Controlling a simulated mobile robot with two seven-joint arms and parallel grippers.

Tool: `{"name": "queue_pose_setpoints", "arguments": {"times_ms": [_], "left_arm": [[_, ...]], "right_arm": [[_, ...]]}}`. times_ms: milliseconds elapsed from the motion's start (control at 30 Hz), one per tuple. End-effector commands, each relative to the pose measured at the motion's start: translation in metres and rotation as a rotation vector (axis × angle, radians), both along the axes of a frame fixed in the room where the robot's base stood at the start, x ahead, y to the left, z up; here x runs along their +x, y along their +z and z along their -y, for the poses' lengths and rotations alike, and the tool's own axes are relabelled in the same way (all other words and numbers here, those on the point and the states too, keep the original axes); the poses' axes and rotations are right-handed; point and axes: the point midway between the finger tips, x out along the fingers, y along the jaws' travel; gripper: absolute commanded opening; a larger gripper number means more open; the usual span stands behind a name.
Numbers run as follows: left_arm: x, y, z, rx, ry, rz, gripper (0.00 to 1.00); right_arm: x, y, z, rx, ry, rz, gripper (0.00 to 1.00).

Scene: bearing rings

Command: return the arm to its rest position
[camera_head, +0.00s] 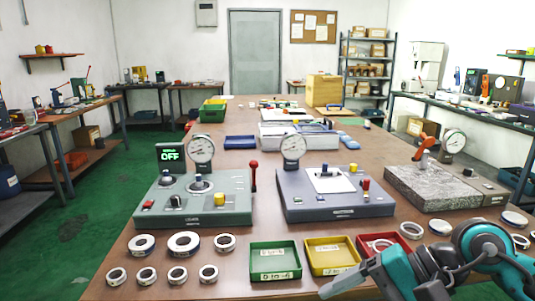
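My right arm comes in from the lower right, teal and dark grey. Its grey gripper (338,287) points left, low over the table's front edge, just in front of the yellow tray (312,261) and the red tray (366,254). I cannot tell whether its fingers are apart, and I see nothing clearly held. The arm covers part of the red tray, in which a pale ring (380,244) lies. My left arm and gripper are not in view.
A green tray (275,246) and several bearing rings (185,244) lie on the brown table's left front. Behind stand a green-grey gauge station (150,216), a dark grey gauge station (320,212) and a granite block (430,188). More rings (411,230) lie near my arm.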

Motion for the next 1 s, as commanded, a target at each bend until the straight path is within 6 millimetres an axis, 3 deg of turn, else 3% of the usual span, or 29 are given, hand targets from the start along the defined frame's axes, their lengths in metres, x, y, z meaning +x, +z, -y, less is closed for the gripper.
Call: {"name": "queue_pose_setpoints", "arguments": {"times_ms": [33,100,233,367,467,500,533,700,800,900,1000], "left_arm": [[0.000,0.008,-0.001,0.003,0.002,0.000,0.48],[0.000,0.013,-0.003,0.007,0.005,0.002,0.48],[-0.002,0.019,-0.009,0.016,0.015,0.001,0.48],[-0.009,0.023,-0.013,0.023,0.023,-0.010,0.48],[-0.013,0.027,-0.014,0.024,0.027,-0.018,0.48],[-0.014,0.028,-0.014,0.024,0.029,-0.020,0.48],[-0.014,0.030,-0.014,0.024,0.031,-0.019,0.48],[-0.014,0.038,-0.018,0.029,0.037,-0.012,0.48],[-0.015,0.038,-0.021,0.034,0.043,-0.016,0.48],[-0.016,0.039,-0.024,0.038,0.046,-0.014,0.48],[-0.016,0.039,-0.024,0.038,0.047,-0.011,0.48]], "right_arm": [[-0.009,0.011,-0.023,0.171,-0.067,-0.156,0.75],[-0.015,0.030,-0.048,0.423,-0.187,-0.417,0.75],[-0.003,0.062,-0.064,0.875,-0.425,-0.988,0.75],[0.025,0.061,-0.042,1.298,-0.655,-1.629,0.75],[0.042,0.026,-0.011,1.623,-0.813,-2.144,0.75],[0.044,0.004,0.002,1.757,-0.867,-2.353,0.75],[0.042,-0.015,0.012,-1.736,0.841,2.339,0.75],[-0.001,-0.121,0.046,-1.267,0.506,1.664,0.75],[-0.034,-0.162,0.051,-1.112,0.379,1.400,0.75],[-0.058,-0.185,0.052,-1.021,0.299,1.234,0.75],[-0.070,-0.196,0.051,-0.978,0.261,1.156,0.75]]}}
